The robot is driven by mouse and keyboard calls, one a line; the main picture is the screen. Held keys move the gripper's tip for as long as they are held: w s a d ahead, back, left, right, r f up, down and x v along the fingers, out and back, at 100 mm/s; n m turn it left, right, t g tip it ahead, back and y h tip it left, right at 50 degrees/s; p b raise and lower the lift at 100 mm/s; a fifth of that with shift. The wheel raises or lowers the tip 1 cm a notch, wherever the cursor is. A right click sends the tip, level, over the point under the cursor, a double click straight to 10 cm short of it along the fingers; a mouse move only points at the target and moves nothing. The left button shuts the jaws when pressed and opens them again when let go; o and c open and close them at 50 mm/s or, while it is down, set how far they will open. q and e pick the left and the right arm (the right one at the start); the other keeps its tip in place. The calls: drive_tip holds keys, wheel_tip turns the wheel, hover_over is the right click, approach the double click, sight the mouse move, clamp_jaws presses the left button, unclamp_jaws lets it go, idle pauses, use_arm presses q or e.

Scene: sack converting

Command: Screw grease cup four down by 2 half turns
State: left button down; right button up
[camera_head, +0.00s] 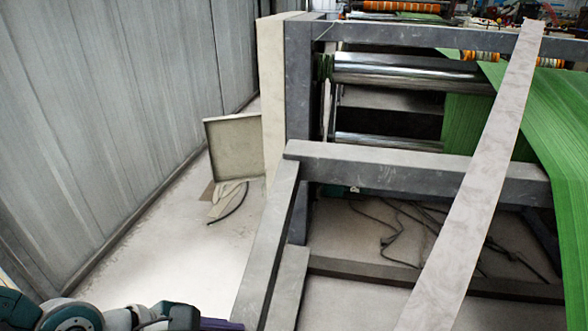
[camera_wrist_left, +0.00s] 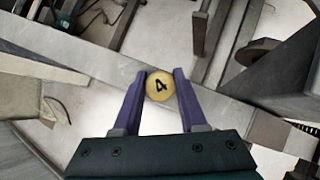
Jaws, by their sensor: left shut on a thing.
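Grease cup four (camera_wrist_left: 160,86) is a round brass-yellow cap with a black number 4 on top. It shows in the left wrist view, in front of a grey beam (camera_wrist_left: 110,68). My left gripper (camera_wrist_left: 161,80) has its two purple fingers on either side of the cup and is shut on it. In the head view only my left arm shows at the bottom left, with a bit of purple at the frame's bottom edge; the cup is not visible there. My right gripper is in neither view.
A grey machine frame (camera_head: 375,165) with steel rollers (camera_head: 410,75) and green woven sheet (camera_head: 540,120) fills the right. A corrugated wall (camera_head: 110,110) stands at left. An open panel (camera_head: 235,147) and cables (camera_head: 390,235) are near the floor. Floor between wall and frame is mostly clear.

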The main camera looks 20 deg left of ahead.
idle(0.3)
use_arm(q)
drive_tip(key=shift+c, duration=2.3)
unclamp_jaws()
drive_tip(key=p+v, duration=0.4)
drive_tip(key=v, duration=0.6)
drive_tip(key=shift+p, duration=0.3)
drive_tip(key=shift+w+d, duration=0.1)
drive_tip(key=shift+d, duration=0.05)
